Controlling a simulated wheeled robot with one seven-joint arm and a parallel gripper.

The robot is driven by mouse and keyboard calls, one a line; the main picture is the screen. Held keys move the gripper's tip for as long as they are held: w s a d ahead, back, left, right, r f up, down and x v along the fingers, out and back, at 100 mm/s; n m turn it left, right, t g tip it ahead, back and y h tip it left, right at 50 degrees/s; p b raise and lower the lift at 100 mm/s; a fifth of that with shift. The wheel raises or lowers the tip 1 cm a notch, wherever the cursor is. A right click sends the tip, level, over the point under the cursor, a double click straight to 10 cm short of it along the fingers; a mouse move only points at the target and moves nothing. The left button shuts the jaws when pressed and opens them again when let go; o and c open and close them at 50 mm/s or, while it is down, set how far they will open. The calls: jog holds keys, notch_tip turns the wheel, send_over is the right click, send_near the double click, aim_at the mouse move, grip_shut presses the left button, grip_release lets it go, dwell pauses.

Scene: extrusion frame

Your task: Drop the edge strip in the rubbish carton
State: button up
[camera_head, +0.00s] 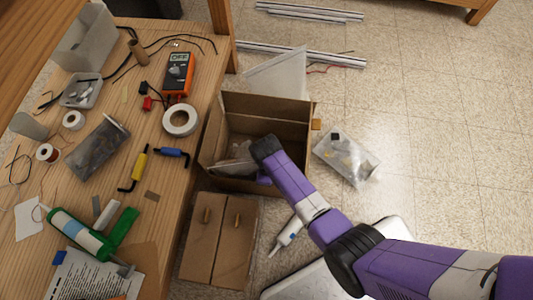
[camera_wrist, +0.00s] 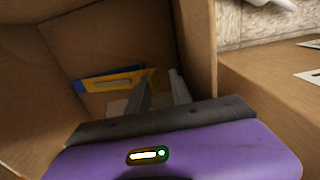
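The open brown carton (camera_head: 295,130) stands on the floor beside the workbench, with its flaps spread. My gripper (camera_wrist: 162,80) reaches into the carton, whose brown walls (camera_wrist: 120,40) surround it in the wrist view. Its two grey fingers are apart, with a gap and nothing clearly held between them. A yellow and blue flat item (camera_wrist: 112,80) lies in the carton beyond the fingertips, and a small pale piece lies near it. Crumpled clear plastic (camera_head: 238,160) also shows inside the carton. I cannot single out the edge strip for sure; the arm hides part of the carton's inside.
A closed brown carton (camera_head: 222,240) stands in front of the open one. A clear bag of parts (camera_head: 347,155) lies on the floor to the right. The workbench (camera_head: 160,225) at left holds a multimeter (camera_head: 179,75), tape and tools.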

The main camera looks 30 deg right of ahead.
notch_tip(320, 180, up, 13)
jog(key=p, duration=0.7)
jog(key=shift+r, duration=0.15)
